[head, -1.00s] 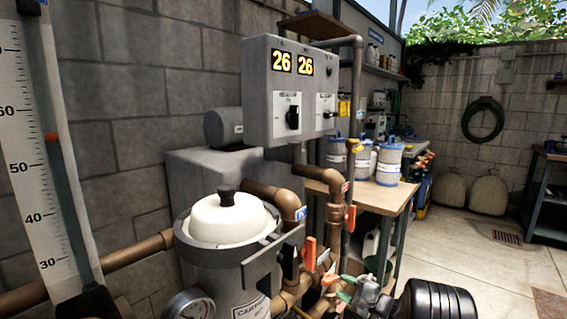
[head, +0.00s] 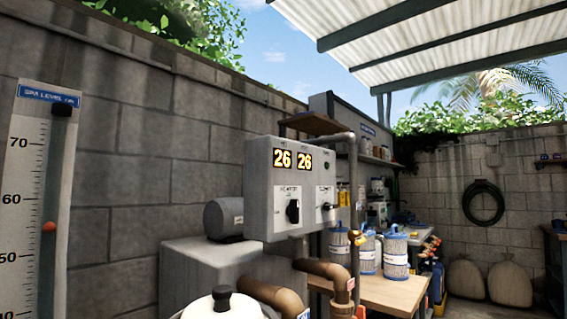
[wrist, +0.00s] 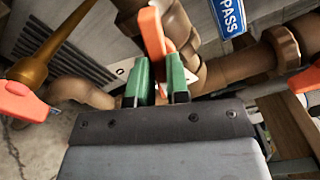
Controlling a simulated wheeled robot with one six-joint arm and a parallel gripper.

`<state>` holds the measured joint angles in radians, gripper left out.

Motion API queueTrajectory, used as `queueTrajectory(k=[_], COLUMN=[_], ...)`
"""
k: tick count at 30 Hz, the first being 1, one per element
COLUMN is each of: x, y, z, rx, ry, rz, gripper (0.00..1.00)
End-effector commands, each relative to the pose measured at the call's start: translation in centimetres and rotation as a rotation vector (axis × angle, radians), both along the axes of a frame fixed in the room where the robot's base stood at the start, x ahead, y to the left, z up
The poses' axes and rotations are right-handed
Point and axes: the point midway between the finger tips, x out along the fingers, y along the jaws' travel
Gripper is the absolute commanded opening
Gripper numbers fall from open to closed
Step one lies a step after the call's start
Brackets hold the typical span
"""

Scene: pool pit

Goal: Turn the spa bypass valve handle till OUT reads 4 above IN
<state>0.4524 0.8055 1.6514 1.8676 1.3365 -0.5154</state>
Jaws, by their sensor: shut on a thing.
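My gripper (wrist: 160,85) shows in the wrist view only, its green-padded fingers shut on the lower end of an orange valve handle (wrist: 151,34). A blue sign (wrist: 228,14) ending in "PASS" is beside the handle, on the brown pipework. The grey heater box (head: 285,190) in the head view has two lit displays: the left display (head: 283,158) reads 26 and the right display (head: 305,160) reads 26. The small labels above them are too small to read. The valve and my gripper are out of the head view.
Other orange handles (wrist: 22,101) stand near the gripper in the wrist view, with copper pipes (wrist: 240,68) close around. A spa level gauge (head: 38,170) with an orange marker is at the left. A wooden bench (head: 380,290) carries several filter cartridges.

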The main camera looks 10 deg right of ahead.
Motion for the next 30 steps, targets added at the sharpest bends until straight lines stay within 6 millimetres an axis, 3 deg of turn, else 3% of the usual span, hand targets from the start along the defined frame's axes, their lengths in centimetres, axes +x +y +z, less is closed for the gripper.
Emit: queueTrajectory(k=[3, 15, 24, 30], x=[-0.01, -0.01, -0.01, -0.03], y=[0.0, 0.0, 0.0, 0.0], z=[-0.02, 0.06, 0.31, -0.02], rx=[0.0, 0.01, 0.239, 0.301], ry=[0.0, 0.009, 0.221, 0.277], rz=[0.0, 0.0, 0.0, 0.0], gripper=[0.0, 0.0, 0.0, 0.0])
